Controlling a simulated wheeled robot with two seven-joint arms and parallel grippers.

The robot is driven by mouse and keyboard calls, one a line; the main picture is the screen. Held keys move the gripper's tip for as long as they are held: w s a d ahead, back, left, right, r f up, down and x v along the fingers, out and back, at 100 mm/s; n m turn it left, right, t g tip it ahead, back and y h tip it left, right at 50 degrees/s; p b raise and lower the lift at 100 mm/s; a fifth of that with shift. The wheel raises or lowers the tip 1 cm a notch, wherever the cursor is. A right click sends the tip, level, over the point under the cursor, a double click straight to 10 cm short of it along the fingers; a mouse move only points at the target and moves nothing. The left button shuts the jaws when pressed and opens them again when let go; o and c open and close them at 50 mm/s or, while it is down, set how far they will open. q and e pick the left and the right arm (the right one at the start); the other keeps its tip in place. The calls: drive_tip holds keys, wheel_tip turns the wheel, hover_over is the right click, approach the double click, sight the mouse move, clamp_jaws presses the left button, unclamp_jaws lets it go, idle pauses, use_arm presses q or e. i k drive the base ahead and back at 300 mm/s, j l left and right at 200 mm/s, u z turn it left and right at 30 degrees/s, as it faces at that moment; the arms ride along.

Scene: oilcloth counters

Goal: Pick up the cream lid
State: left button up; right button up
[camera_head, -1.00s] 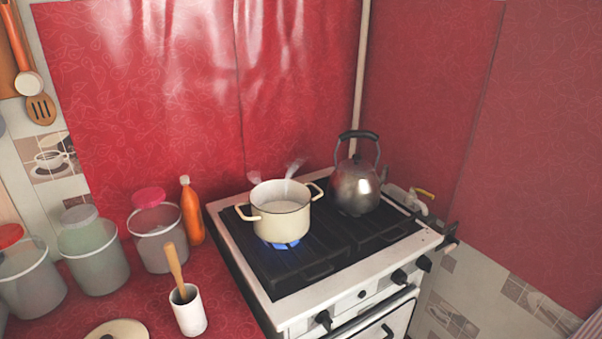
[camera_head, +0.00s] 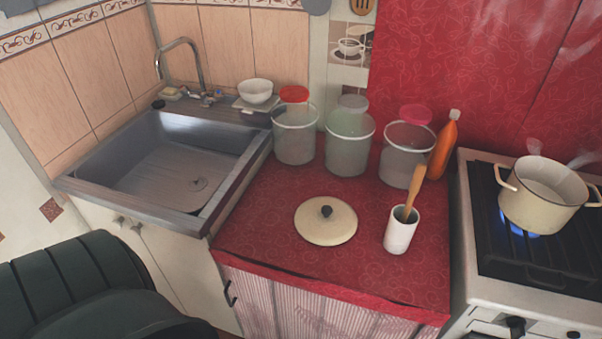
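The cream lid (camera_head: 338,232) lies flat on the red oilcloth counter (camera_head: 265,240), near its front middle. It is round with a dark knob on top facing up. Its whole outline is visible and nothing covers it. Neither of my grippers shows in the head view.
A white cup (camera_head: 401,232) with a wooden utensil stands just right of the lid. Several clear canisters and an orange bottle (camera_head: 443,146) line the back. A sink (camera_head: 180,165) is at left. A cream pot (camera_head: 541,207) steams over a lit burner at right. The counter left of the lid is clear.

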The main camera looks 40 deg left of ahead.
sight(325, 221)
drive_tip(key=u, duration=1.05)
